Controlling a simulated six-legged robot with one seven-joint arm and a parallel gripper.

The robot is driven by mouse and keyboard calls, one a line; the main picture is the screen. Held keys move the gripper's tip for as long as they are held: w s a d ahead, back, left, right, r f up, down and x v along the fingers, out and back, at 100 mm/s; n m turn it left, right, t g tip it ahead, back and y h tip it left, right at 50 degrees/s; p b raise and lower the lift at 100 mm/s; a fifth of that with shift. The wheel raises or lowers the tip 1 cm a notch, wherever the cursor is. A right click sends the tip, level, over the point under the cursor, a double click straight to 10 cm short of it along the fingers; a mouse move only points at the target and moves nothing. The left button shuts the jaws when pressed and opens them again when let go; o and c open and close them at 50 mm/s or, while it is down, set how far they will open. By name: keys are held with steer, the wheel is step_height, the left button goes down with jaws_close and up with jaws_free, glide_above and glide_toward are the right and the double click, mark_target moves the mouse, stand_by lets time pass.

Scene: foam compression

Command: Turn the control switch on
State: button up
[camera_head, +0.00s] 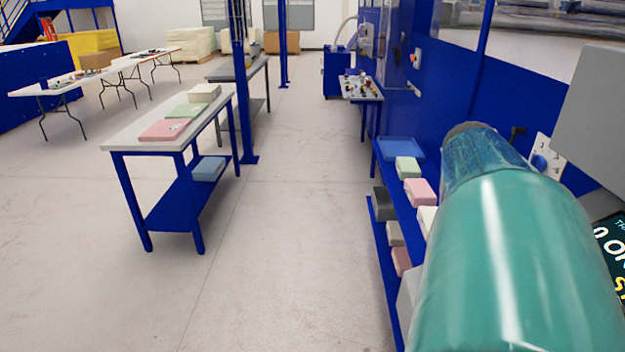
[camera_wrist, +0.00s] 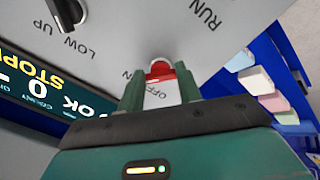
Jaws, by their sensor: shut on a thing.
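The control switch (camera_wrist: 160,69) shows in the wrist view as a small red piece on a grey panel (camera_wrist: 205,62). The word OFF is on a white face just below it, and ON is partly visible on the panel to the left. My gripper (camera_wrist: 158,88) has its two green fingers on either side of the switch, shut on it. The exact tilt of the switch is hard to tell. In the head view my teal arm covers the right side, and the gripper and switch are hidden behind it.
A black knob (camera_wrist: 67,10) marked LOW and UP and a screen (camera_wrist: 40,88) reading STOP are beside the switch. A blue shelf (camera_head: 389,163) with foam blocks stands left of my arm. A table (camera_head: 122,142) with foam sheets is farther left. The floor between is clear.

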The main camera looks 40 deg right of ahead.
stand_by(0.4)
steer(key=o, duration=1)
steer(key=shift+r, duration=0.1)
steer(key=v, duration=1.3)
steer(key=shift+w+a+r, duration=0.1)
steer(key=shift+w+r, duration=0.05)
steer(key=shift+r, duration=0.2)
